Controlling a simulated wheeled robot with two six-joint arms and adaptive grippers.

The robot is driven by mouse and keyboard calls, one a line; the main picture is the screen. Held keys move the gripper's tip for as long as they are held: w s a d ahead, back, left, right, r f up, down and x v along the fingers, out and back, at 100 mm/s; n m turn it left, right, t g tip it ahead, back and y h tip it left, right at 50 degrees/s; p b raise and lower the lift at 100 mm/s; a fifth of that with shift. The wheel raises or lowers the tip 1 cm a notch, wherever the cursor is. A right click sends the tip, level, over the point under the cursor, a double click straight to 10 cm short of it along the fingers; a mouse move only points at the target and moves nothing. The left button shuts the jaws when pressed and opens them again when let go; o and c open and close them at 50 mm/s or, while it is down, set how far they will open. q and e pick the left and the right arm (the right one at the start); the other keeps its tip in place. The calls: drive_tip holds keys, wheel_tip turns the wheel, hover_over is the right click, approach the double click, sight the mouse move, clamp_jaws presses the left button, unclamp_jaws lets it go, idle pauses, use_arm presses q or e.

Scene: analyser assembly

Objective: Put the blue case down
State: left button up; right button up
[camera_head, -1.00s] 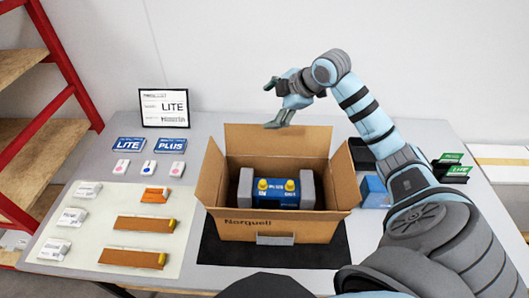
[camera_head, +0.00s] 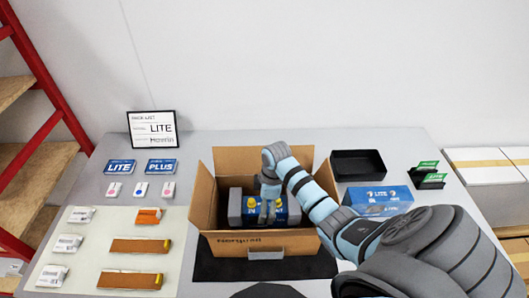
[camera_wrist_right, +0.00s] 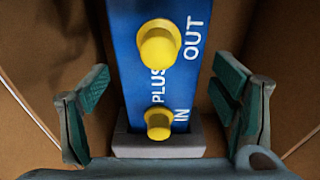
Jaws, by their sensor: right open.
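The blue case (camera_head: 281,213), with yellow knobs, sits inside the open cardboard box (camera_head: 252,243), with grey end pieces (camera_head: 235,205) at its sides. In the right wrist view the blue case (camera_wrist_right: 130,50) reads PLUS, IN and OUT. My right gripper (camera_head: 267,218) is down in the box over the case and hides part of it. In the wrist view my right gripper (camera_wrist_right: 160,92) is open, one finger on each side of the case, with visible gaps. My left gripper is out of view.
The box stands on a dark mat (camera_head: 215,268) with its flaps up. To its right are a blue LITE carton (camera_head: 378,203), a black tray (camera_head: 358,165) and green-topped cards (camera_head: 428,175). A light mat (camera_head: 90,243) with small parts lies to the left.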

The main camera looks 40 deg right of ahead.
drive_tip(key=f, duration=0.2)
drive_tip(key=shift+w+a+f, duration=0.15)
drive_tip(key=shift+a+f, duration=0.05)
drive_tip(key=shift+f, duration=0.1)
clamp_jaws()
drive_tip(key=shift+r, duration=0.15)
